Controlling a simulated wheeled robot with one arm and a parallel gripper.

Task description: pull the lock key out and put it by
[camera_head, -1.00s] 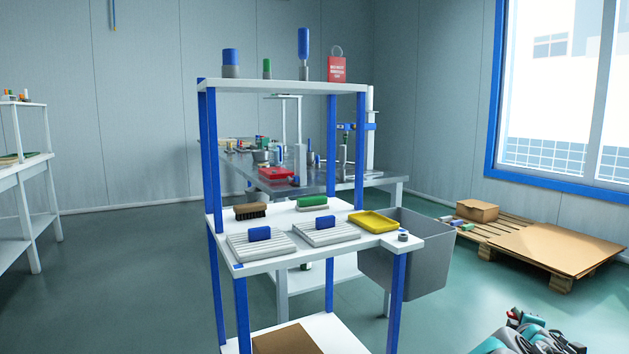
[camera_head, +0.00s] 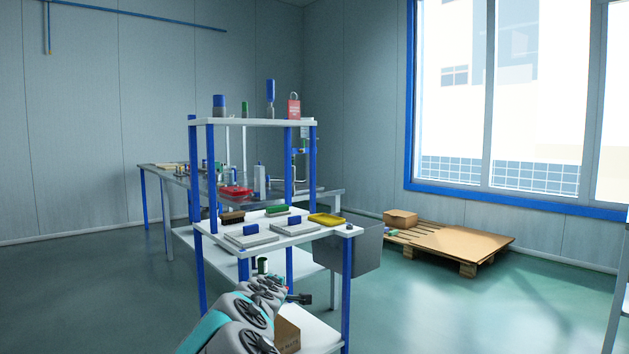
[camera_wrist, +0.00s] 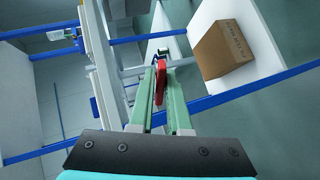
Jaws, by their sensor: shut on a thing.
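My gripper (camera_wrist: 160,82) is shut on a red piece (camera_wrist: 161,84), which looks like the lock key; its far end is partly hidden between the green fingers. A red padlock-shaped thing with a grey shackle (camera_head: 293,108) stands on the rack's top shelf (camera_head: 255,122), far above my gripper.
A cardboard box (camera_wrist: 223,48) sits on the low shelf close to my gripper. Blue posts stand around it.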

